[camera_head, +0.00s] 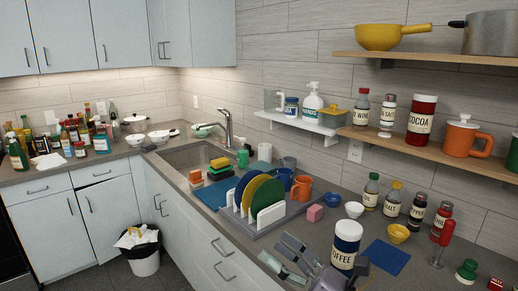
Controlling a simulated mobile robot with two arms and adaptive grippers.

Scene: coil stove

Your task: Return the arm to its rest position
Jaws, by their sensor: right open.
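My right gripper (279,250) is at the bottom centre, over the counter (247,249) near its front edge. Its two grey fingers are spread apart with nothing between them. My left gripper is out of view.
A dish rack (262,229) with coloured plates stands behind the gripper, with a pink block (315,213) to its right. Shelves (430,149) overhang the back. A bin (144,262) stands on the floor.

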